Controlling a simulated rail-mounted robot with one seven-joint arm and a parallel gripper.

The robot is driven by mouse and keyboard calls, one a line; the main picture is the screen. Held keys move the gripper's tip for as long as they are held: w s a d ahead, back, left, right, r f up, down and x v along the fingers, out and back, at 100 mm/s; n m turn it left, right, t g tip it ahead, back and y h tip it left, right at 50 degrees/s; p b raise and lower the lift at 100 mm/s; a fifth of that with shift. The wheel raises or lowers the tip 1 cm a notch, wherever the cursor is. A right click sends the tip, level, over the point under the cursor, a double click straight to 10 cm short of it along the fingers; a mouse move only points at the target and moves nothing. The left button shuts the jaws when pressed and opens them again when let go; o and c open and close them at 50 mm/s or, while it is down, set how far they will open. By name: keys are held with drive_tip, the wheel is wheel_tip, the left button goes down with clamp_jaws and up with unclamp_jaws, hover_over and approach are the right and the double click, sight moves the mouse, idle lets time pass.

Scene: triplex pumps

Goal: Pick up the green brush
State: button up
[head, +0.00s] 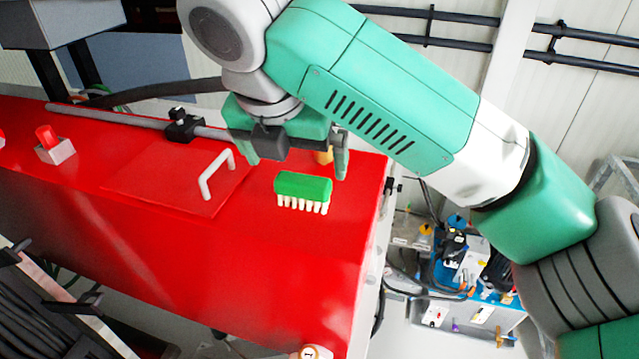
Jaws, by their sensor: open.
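The green brush (303,187) lies on the top of the red machine housing (150,230), near its right end. Its green back faces up and its pale bristles show along the near side. My gripper (298,168) is just behind and above the brush in the picture, with its two green fingers apart, one to the left and one to the right. Nothing shows between the fingers as held. The brush appears free of the fingers, though the exact height gap cannot be told.
A white handle (215,175) stands up left of the brush. A grey pipe with a black clamp (184,125) runs along the back. A small yellow object (324,156) is partly hidden behind my gripper. A red button box (53,146) sits at far left. The housing's right edge is close.

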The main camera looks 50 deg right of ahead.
sight(302, 180)
drive_tip(key=p+x, duration=0.1)
drive_tip(key=x, duration=0.6)
drive_tip(key=shift+w+d+f, duration=0.1)
drive_tip(key=shift+f, duration=0.15)
drive_tip(key=c, duration=1)
